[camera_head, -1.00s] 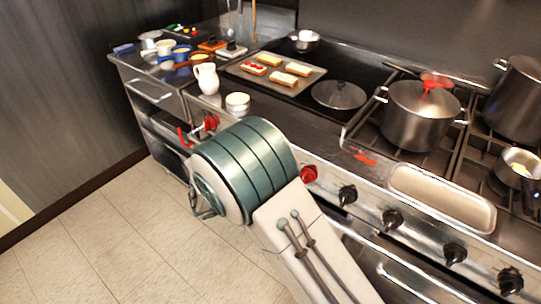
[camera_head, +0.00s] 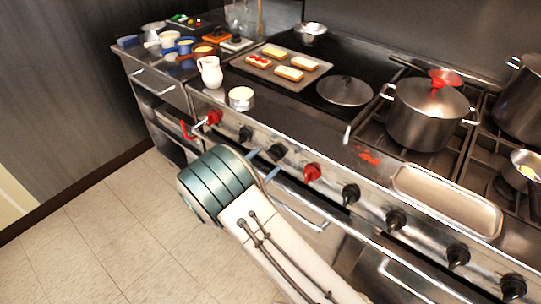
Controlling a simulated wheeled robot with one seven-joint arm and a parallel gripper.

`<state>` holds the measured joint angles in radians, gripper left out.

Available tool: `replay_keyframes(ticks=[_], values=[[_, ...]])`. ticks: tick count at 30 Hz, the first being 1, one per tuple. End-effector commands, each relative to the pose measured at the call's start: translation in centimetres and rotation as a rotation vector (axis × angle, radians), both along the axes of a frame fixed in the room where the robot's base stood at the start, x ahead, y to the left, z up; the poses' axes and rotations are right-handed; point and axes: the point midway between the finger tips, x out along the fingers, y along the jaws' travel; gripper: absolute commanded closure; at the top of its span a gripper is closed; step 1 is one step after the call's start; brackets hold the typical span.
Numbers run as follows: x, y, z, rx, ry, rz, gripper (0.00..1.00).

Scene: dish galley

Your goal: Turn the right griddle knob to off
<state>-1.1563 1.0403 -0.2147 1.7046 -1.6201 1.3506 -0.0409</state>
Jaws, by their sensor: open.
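The range front carries a row of knobs. Below the griddle (camera_head: 300,108) are a red knob (camera_head: 214,117) at the left, two black knobs (camera_head: 245,133) (camera_head: 277,151) and a second red knob (camera_head: 312,172) at the right. Which of these is the right griddle knob is not marked clearly, and pointer settings are too small to read. My gripper (camera_head: 267,162) is open and empty, its two dark fingers pointing at the range front. It is just in front of and below the right one of the two black knobs, left of the second red knob, with no clear contact.
A drawer handle (camera_head: 300,212) juts out below the knobs. A tray of toast (camera_head: 318,68), a lid (camera_head: 345,90), a white pitcher (camera_head: 209,72) and a white bowl (camera_head: 241,97) stand above. A large pot (camera_head: 425,120) is on the burners. The floor at left is clear.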

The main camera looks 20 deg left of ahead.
Motion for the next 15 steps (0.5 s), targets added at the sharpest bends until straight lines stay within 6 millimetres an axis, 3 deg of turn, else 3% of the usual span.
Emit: replay_keyframes(ticks=[6,15], values=[[2.6,-1.0,0.0,0.001,0.0,0.0,0.32],[3.3,-1.3,0.0,0.001,0.0,0.001,0.32]])
